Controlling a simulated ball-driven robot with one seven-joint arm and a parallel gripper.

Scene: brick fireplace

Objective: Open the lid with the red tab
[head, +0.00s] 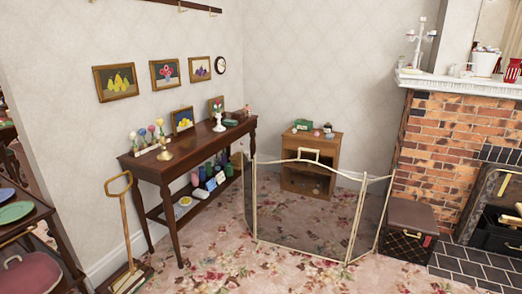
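A box (403,243) with a brown lid (411,213) stands on the floor at the right, beside the brick fireplace. Its lid looks shut. Its front is dark and quilted. A small tab (427,241) with some red in it shows on its right-hand side, near the lid's edge; it is too small to make out well. The fire screen's right panel stands close to the left of the box. My gripper is not in view.
A folding mesh fire screen (300,210) stands on the flowered carpet (215,270) left of the box. A dark console table (190,155) and a small wooden cabinet (311,165) stand along the walls. Dark hearth tiles (470,266) lie right of the box. The front carpet is clear.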

